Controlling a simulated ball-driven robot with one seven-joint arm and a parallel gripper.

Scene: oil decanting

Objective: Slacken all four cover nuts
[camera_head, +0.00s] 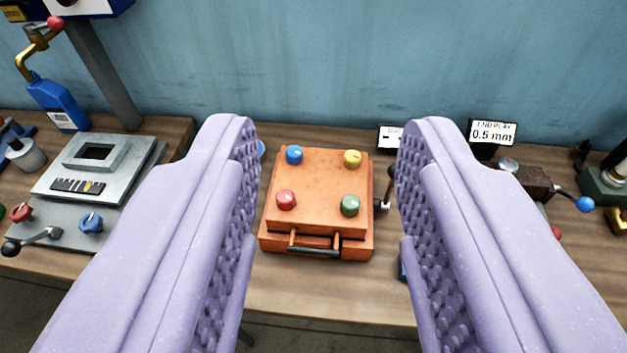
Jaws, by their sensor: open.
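An orange box with a flat cover (320,182) sits on the wooden bench, between my fingers in the picture. Four coloured round knobs, the cover nuts, stand at its corners: blue (294,155) back left, yellow (352,158) back right, red (286,200) front left, green (350,205) front right. A dark-barred handle (315,251) is at the box's front. My gripper (328,140) is open and empty, with its two lilac, studded fingers wide apart. The box lies beyond and below the fingers. How tight the nuts are cannot be told.
A grey machine (110,160) with a blue bottle (58,103) stands at the left. A sign (492,133) reads "END PLAY 0.5 mm". A lever (386,190) is close to the box's right side. Bare bench (320,290) lies in front.

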